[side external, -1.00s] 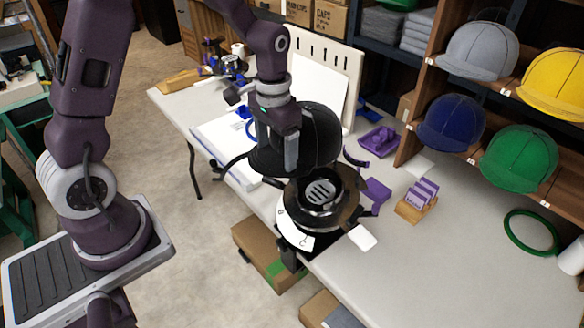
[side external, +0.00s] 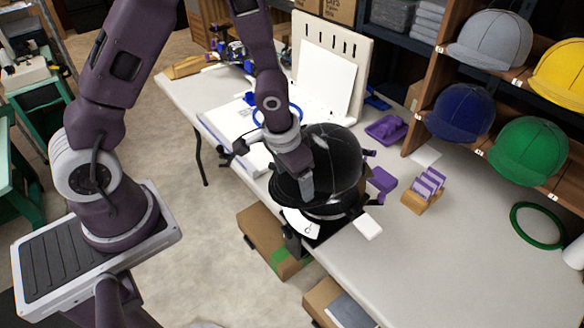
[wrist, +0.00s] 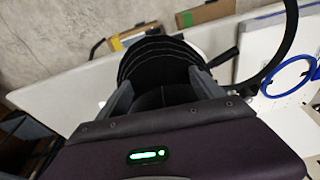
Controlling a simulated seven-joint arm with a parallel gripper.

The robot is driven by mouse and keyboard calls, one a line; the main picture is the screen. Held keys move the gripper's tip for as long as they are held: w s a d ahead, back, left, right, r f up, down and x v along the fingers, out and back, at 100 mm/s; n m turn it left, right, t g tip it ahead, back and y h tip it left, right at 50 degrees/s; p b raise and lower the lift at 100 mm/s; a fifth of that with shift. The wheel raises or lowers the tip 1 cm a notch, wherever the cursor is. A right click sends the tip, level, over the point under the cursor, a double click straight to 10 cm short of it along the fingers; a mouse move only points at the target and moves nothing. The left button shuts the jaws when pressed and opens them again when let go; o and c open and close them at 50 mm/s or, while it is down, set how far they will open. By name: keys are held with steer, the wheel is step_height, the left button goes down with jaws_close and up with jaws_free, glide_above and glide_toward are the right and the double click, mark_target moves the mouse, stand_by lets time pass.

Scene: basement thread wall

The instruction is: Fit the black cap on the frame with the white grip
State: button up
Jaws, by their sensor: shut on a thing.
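The black cap (side external: 325,165) is over the round black frame (side external: 330,212) at the table's near edge and hides most of its top. My gripper (side external: 305,188) is shut on the cap's near-left side. The white grip (side external: 368,226) sticks out at the frame's lower right. In the wrist view the black cap (wrist: 160,60) lies between my two grey fingers (wrist: 160,88). Whether the cap touches the frame all round is hidden.
A purple part (side external: 382,179) and a wooden holder with purple cards (side external: 424,190) are right of the frame. A shelf with blue (side external: 460,110) and green (side external: 528,150) caps stands at right. A white slotted panel (side external: 328,62) stands behind. The table's front right is clear.

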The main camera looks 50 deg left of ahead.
steer(key=shift+x, duration=2.9)
steer(key=shift+s+f, duration=0.1)
steer(key=shift+f, duration=0.15)
steer(key=shift+f, duration=0.35)
steer(key=o, duration=1.4)
steer(key=shift+o, duration=0.2)
steer(key=shift+t+y, duration=0.3)
steer(key=shift+t, duration=0.1)
steer(key=v, duration=0.4)
steer(key=w+a+v, duration=0.1)
steer(key=v, duration=0.4)
steer(key=w+a+v, duration=0.1)
steer(key=v, duration=0.3)
steer(key=shift+w+a+r, duration=0.1)
steer(key=shift+w+r, duration=0.05)
steer(key=shift+r, duration=0.5)
steer(key=s+a+r+t, duration=0.1)
steer(key=s+r, duration=0.3)
steer(key=r, duration=0.6)
steer(key=s+d+r, duration=0.1)
steer(key=s+r, duration=0.3)
steer(key=s, duration=0.3)
steer(key=s+d+r+t, duration=0.1)
steer(key=s+r, duration=0.3)
steer(key=s, duration=0.3)
steer(key=shift+s+n, duration=0.15)
steer(key=shift+n, duration=0.25)
